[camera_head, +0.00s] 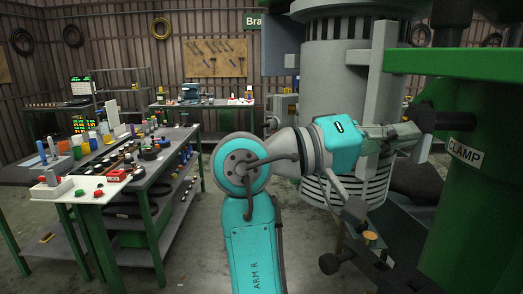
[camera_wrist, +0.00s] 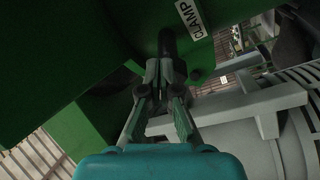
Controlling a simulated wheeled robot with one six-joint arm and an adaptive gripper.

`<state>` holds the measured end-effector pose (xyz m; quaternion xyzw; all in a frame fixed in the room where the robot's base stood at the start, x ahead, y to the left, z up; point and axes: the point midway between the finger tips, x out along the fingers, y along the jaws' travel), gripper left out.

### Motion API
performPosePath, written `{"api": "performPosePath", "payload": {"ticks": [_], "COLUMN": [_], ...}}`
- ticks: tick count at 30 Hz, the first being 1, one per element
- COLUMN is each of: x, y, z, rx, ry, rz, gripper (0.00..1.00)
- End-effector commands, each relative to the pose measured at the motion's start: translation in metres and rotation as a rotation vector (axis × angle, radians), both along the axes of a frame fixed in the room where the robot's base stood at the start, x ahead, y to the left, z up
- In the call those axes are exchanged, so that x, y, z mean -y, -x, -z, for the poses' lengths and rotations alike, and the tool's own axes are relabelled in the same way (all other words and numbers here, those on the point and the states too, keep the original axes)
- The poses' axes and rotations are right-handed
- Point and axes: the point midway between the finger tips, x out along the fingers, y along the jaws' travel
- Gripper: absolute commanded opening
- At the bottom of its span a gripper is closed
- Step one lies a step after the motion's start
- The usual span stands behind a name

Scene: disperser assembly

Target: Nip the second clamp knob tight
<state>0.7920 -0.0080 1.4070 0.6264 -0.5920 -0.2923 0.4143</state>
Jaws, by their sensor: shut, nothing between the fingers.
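The green clamp body (camera_head: 480,205) stands at the right of the head view, with a white CLAMP label (camera_head: 465,153) on it. A black clamp knob (camera_head: 424,117) on a dark stem (camera_head: 455,122) sticks out from it to the left. My gripper (camera_head: 408,131) is at this knob, its fingers shut. In the wrist view, the shut fingertips (camera_wrist: 166,70) are right at the end of the dark stem (camera_wrist: 167,44), beside the label (camera_wrist: 193,18). The fingertips partly hide the knob there, and I cannot tell whether they touch it.
A large grey ribbed cylinder (camera_head: 333,70) stands behind my arm, with a grey bracket (camera_head: 385,60) close to the gripper. A green beam (camera_head: 455,63) runs above. Another black knob (camera_head: 330,263) is low down.

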Motion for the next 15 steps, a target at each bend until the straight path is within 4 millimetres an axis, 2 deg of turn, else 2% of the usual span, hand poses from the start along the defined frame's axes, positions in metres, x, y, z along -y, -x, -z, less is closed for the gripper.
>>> {"api": "performPosePath", "payload": {"ticks": [6, 15], "x": [0.015, 0.018], "y": [0.001, 0.001], "z": [0.000, 0.000], "rx": [-0.002, -0.002], "ry": [-0.001, -0.001], "rz": [0.001, 0.000], "gripper": [0.00, 0.00]}}
